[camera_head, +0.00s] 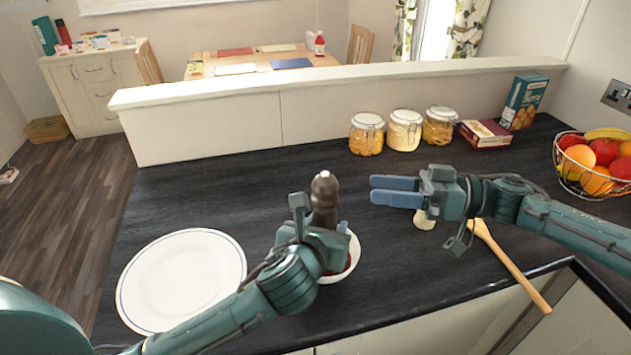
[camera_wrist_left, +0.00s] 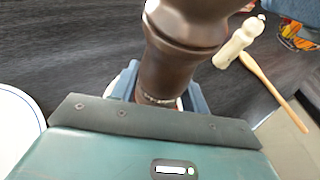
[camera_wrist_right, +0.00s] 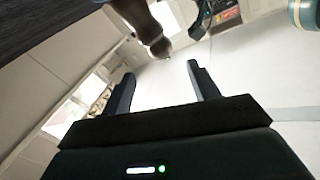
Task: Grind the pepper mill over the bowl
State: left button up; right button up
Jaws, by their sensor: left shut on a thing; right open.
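The dark brown pepper mill (camera_head: 324,205) stands upright with a pale knob on top. My left gripper (camera_head: 318,228) is shut on its lower body; the mill also fills the middle of the left wrist view (camera_wrist_left: 180,50). The white bowl (camera_head: 352,254) with red contents is below and behind the left gripper, mostly hidden by it. My right gripper (camera_head: 397,191) is open and empty, to the right of the mill, its fingers pointing left toward it. The right wrist view shows the mill's top (camera_wrist_right: 158,45) beyond the open fingers, not between them.
A white plate (camera_head: 181,280) lies at left. Several jars (camera_head: 404,130), boxes (camera_head: 522,102) and a fruit basket (camera_head: 596,165) stand at the back right. The back-left counter is clear.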

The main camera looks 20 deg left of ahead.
aim_at(317, 180)
jog(key=a, duration=0.4)
jog(key=s+a, duration=0.1)
jog(key=a, duration=0.2)
jog(key=s+a, duration=0.1)
jog(key=a, duration=0.3)
jog(key=shift+s+a, duration=0.1)
jog(key=shift+a, duration=0.25)
jog(key=shift+c, duration=0.6)
jog(key=c, duration=0.9)
jog(key=shift+w+m+t, duration=0.15)
jog(key=shift+m+t, duration=0.95)
jog(key=shift+t, duration=0.65)
jog(key=shift+w+m+t, duration=0.1)
jog(key=shift+m+t, duration=1)
jog(key=shift+t, duration=0.95)
jog(key=o, duration=1)
jog(key=shift+w, duration=0.1)
